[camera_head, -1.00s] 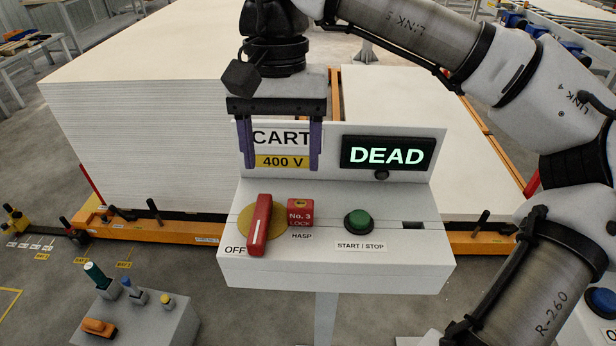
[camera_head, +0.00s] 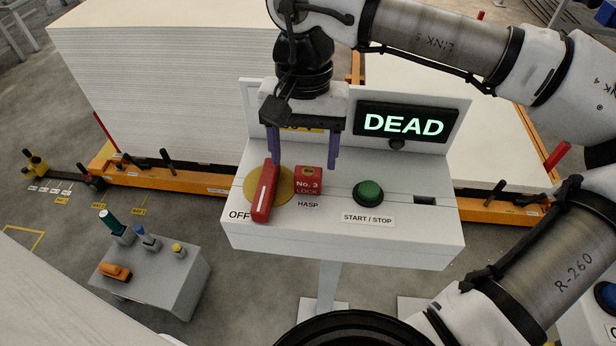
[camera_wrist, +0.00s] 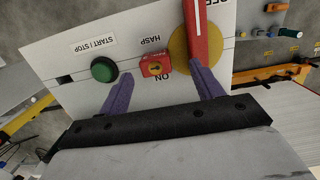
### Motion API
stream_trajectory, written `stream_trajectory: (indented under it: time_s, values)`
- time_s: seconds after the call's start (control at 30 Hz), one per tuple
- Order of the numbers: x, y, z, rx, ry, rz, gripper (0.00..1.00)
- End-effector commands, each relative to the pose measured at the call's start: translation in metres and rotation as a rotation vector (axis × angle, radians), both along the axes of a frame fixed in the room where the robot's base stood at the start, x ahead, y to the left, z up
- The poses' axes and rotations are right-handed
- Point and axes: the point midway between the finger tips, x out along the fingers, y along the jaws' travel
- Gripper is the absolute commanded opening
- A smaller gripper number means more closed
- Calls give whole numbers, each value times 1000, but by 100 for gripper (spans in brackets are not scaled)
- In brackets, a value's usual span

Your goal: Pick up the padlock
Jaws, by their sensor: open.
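The red padlock (camera_head: 308,183), marked "No. 3 LOCK", sits at the HASP label on the sloped white console (camera_head: 345,250). In the wrist view the padlock (camera_wrist: 156,66) lies between and just beyond the purple fingertips, with a round opening on its face. My gripper (camera_head: 306,163) is open and empty, its fingers pointing down just above and behind the padlock in the head view. I cannot tell the exact gap. The left finger is close to the red switch handle (camera_head: 265,192), which points at OFF.
The green START / STOP button (camera_head: 369,192) is right of the padlock. The lit DEAD display (camera_head: 403,123) stands behind. White stacked sheets (camera_head: 170,100) rise behind the console.

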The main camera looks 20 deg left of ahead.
Motion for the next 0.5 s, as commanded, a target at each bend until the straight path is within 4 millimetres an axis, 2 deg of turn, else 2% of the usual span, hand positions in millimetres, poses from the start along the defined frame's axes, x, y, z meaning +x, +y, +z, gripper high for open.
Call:
stream_trajectory:
  time_s: [0.3,0.5]
  values:
    - [-1,-7,-41,-2,2,0,65]
    - [-1,-8,-47,-1,0,0,65]
